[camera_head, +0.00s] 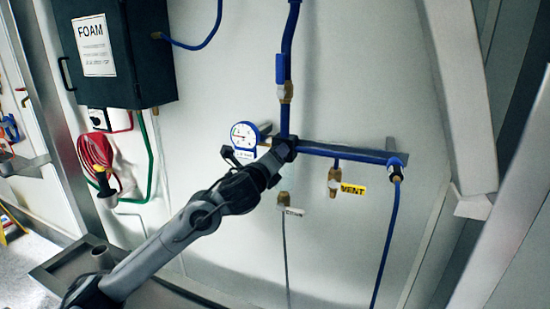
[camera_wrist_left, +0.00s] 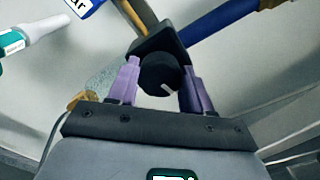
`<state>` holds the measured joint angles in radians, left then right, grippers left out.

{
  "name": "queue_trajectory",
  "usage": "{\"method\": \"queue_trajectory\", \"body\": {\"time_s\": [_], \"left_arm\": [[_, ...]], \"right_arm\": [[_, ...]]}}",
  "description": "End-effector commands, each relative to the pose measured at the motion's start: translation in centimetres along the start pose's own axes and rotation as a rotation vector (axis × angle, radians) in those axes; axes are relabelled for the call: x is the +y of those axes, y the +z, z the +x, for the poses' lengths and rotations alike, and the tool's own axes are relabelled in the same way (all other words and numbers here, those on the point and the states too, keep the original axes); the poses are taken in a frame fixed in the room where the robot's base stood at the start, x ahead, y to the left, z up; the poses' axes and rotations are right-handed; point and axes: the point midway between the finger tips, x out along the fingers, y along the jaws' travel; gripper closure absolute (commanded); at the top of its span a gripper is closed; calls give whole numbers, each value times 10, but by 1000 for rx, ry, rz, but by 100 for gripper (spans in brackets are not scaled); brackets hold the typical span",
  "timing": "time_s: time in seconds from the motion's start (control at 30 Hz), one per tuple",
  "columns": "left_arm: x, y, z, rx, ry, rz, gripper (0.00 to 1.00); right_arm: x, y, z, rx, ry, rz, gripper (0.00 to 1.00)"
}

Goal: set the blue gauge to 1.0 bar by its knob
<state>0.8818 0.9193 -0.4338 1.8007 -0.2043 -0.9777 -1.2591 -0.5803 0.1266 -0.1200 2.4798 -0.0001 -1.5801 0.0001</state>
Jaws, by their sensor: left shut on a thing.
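The blue-rimmed gauge (camera_head: 243,136) with a white face is on the wall pipework in the head view. Its needle is too small to read surely. In the left wrist view only a blue corner of the gauge (camera_wrist_left: 84,6) with the letters "ar" shows, at the top edge. The black knob (camera_wrist_left: 158,75) with a white mark sits between the purple fingers of my left gripper (camera_wrist_left: 160,84), which is shut on it. In the head view my left gripper (camera_head: 283,150) is at the pipe junction, just right of the gauge, and covers the knob. My right gripper is not in view.
A blue pipe (camera_head: 335,154) runs right from the junction. A brass valve with a yellow VENT tag (camera_head: 353,189) hangs below it. A blue hose (camera_head: 385,250) drops at the right. A dark FOAM box (camera_head: 150,60) and coiled red hose (camera_head: 95,152) are at the left.

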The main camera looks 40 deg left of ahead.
Motion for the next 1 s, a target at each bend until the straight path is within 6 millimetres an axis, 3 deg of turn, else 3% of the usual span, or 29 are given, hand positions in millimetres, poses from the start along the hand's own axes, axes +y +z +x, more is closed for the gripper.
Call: {"method": "queue_trajectory", "body": {"time_s": [0.17,0.2,0.33,0.73,1.0], "left_arm": [[0,0,0,0,1,1,81],[0,0,0,0,1,1,44],[0,0,0,0,1,1,25],[0,-1,-6,2,-1,2,25],[1,-2,-44,2,-2,3,25]], "right_arm": [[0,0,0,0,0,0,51],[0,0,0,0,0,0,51],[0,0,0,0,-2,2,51],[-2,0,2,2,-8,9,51],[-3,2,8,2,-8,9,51]]}}
